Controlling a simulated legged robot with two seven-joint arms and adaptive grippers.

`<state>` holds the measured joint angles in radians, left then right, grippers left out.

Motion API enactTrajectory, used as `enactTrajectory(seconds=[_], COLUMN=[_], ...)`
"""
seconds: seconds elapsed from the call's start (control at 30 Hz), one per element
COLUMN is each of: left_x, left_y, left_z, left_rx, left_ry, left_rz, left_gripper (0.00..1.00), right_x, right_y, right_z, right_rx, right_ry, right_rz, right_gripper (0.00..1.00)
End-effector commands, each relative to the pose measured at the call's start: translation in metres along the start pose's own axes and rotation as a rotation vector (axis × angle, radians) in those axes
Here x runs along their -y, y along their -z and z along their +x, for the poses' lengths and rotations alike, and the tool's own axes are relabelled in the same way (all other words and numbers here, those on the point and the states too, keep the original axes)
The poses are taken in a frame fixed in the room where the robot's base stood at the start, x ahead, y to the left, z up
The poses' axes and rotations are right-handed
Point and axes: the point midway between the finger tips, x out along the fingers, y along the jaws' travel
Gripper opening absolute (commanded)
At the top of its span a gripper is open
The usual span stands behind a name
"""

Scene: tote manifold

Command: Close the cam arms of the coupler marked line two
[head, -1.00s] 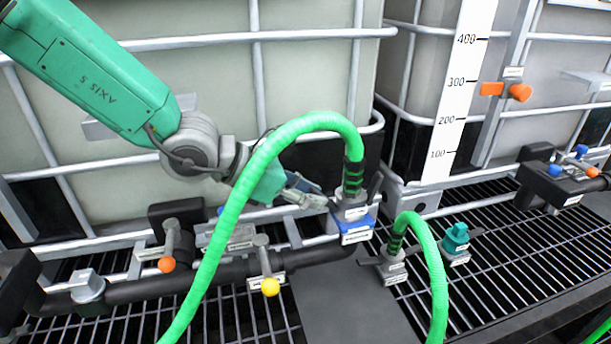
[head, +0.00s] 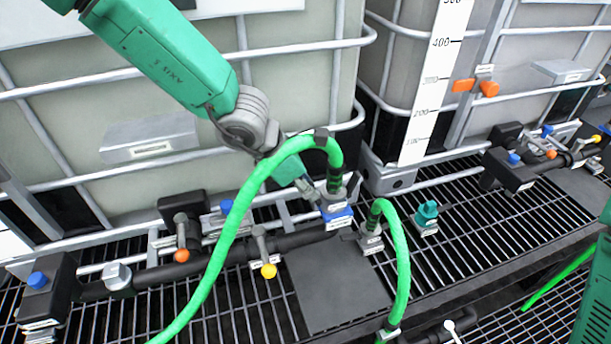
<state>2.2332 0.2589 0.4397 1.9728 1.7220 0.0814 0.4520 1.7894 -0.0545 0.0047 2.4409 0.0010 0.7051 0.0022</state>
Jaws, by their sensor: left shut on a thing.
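A grey coupler (head: 335,200) joins the large green hose (head: 232,225) to a blue-based fitting (head: 339,217) on the black pipe. Its right cam arm (head: 353,184) stands up as a dark lever. My left gripper (head: 307,190) is at the coupler's left side, its fingers pointing down, shut on what seems to be the left cam arm, mostly hidden by the fingers and hose. A second coupler (head: 370,240) on a shorter green hose (head: 401,262) stands right of it. The labels are too small to read.
Yellow-tipped (head: 268,271) and orange-tipped (head: 182,255) valve handles stand on the pipe at left. A teal plug (head: 427,215) sits right of the second coupler. A flat dark plate (head: 335,285) lies clear in front, on the grating. Tanks with bars stand behind.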

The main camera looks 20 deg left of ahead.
Motion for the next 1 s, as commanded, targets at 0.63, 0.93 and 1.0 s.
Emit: enactTrajectory(seconds=[0.63,0.93,1.0], left_x=[-0.0003,0.0002,-0.0002], left_y=[0.0007,0.0012,0.0011], left_z=[0.0013,-0.0025,-0.0058], left_rx=[-0.014,-0.011,-0.011], left_ry=[0.000,0.000,-0.001], left_rz=[0.000,0.000,-0.002], left_gripper=[0.38,0.38,0.38], right_x=[0.0000,0.0001,0.0002], right_y=[0.0001,-0.0026,-0.0030], right_z=[-0.0046,-0.0056,-0.0057], right_rx=[0.000,-0.002,-0.002], right_ry=[0.000,0.000,0.000], right_rz=[0.000,0.000,0.000], right_gripper=[0.38,0.38,0.38])
